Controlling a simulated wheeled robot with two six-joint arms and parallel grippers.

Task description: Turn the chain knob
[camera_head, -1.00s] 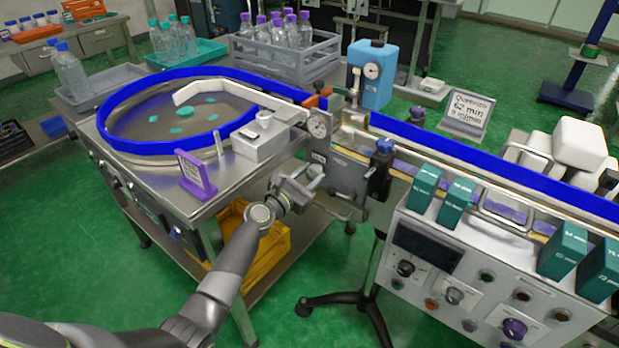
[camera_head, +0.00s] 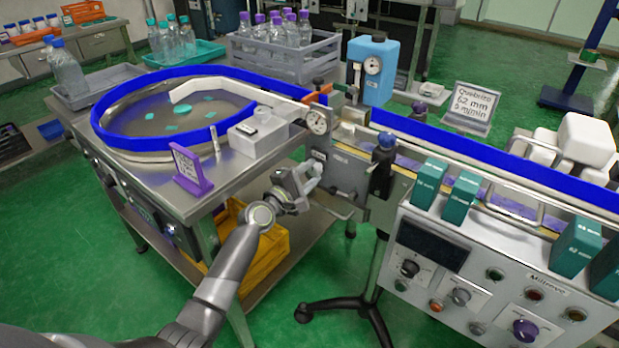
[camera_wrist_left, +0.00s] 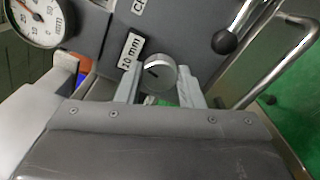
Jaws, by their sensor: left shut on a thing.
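A round silver knob (camera_wrist_left: 158,73) with a dark slot mark sits on a dark grey panel in the left wrist view. A white label reading "10 mm" (camera_wrist_left: 130,50) is beside it, and a cut-off plate starting with "C" is above. My left gripper (camera_wrist_left: 160,84) is shut on the knob, one finger on each side. In the head view my left gripper (camera_head: 312,180) is at the machine's front, below the dial gauge (camera_head: 317,121), and hides the knob there. My right gripper is not in view.
A black ball-ended lever (camera_wrist_left: 225,41) and a bent metal rail (camera_wrist_left: 285,70) are right of the knob in the wrist view. A control box (camera_head: 430,250) stands right.

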